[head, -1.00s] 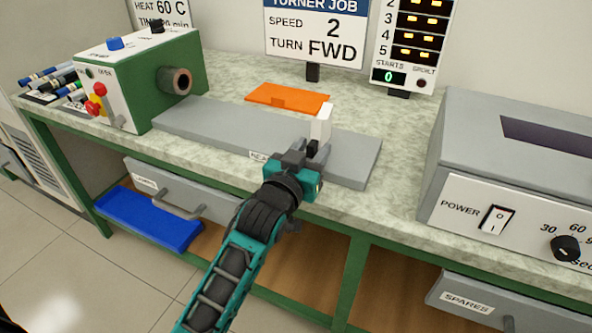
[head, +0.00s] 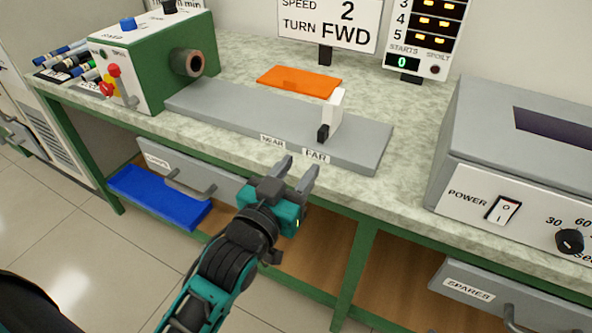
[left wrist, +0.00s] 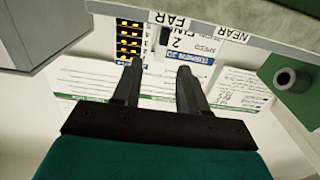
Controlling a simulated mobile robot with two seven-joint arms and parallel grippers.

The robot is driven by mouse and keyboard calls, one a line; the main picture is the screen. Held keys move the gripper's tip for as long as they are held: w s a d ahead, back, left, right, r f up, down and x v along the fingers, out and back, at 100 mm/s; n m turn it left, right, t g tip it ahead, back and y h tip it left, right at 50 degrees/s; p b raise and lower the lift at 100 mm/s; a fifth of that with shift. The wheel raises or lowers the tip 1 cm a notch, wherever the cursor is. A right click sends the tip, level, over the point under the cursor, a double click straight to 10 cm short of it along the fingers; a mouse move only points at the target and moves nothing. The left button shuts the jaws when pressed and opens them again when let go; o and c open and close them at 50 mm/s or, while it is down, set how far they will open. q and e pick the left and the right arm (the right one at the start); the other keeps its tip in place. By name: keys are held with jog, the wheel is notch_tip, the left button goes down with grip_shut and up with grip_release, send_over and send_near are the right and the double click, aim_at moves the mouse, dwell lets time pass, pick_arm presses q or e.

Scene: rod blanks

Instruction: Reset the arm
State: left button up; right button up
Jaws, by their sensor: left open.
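My left gripper (head: 299,172) is open and empty in the head view, just in front of the bench's front edge and below the NEAR and FAR labels. In the left wrist view its two fingers (left wrist: 157,80) stand apart with nothing between them. The white slider block (head: 335,110) with a black lever (head: 323,132) stands upright on the grey rail plate (head: 230,110), by the FAR label (head: 316,156). The gripper is clear of it. My right gripper is not in view.
The green turner machine (head: 145,60) stands at the left end of the plate. An orange mat (head: 299,80) lies behind it. A grey box with a power switch (head: 502,210) stands at the right. A drawer (head: 190,170) and blue tray (head: 158,197) are below the bench. Floor at left is clear.

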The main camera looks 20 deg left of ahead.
pick_arm(q)
jog(key=s+f+m+g+h+p, duration=0.1)
jog(key=s+f+m+g+p, duration=0.1)
jog(key=s+f+g+p, duration=0.5)
jog(key=s+f+p, duration=0.3)
jog(key=s+f, duration=0.1)
jog(key=f, duration=0.1)
jog(key=shift+s+d+f, duration=0.2)
jog(key=shift+s+d, duration=0.05)
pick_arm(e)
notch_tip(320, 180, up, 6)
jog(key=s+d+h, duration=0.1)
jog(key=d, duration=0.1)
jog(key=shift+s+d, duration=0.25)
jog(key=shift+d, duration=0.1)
